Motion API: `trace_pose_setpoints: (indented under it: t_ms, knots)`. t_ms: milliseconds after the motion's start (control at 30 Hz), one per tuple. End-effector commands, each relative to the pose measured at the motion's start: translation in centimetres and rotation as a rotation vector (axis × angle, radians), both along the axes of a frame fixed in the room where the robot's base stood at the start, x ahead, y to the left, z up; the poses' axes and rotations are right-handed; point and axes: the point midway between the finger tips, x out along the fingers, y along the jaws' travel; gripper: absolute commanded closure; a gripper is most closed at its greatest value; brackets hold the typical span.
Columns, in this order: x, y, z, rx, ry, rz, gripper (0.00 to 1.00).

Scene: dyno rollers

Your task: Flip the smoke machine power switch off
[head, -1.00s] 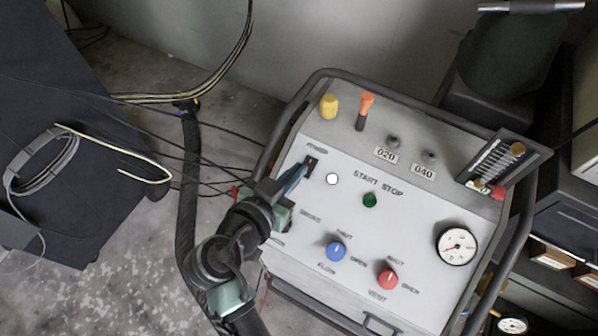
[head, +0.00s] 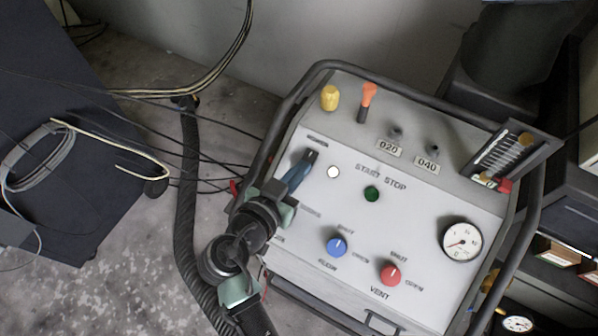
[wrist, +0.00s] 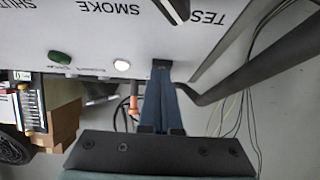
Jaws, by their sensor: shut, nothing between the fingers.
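The smoke machine (head: 430,225) is a light grey control panel in a dark tube frame, at the right of the head view. Its power switch (head: 312,154) is a small dark piece under a label at the panel's upper left. My gripper (head: 302,168) is shut, with its blue fingers at the switch and covering much of it. In the wrist view the fingers (wrist: 161,90) reach up to the dark switch (wrist: 162,64) at the panel's edge. I cannot tell whether they touch it or which way it is set.
A white button (head: 334,172) and a green button (head: 371,194) lie right of the switch. Blue (head: 337,247) and red (head: 390,275) knobs sit lower. The frame tube (head: 285,110) runs along the panel's left side. Black cables (head: 225,135) and a thick hose (head: 189,220) lie left.

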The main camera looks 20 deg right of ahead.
Motion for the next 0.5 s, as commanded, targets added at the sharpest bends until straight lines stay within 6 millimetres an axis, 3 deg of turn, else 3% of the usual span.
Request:
trace_pose_setpoints:
  t_ms: [33,500]
  knots:
    - [0.0,0.0,-1.1,-0.014,-0.011,0.001,1.00]
    - [0.0,0.0,0.5,-0.015,-0.012,0.000,1.00]
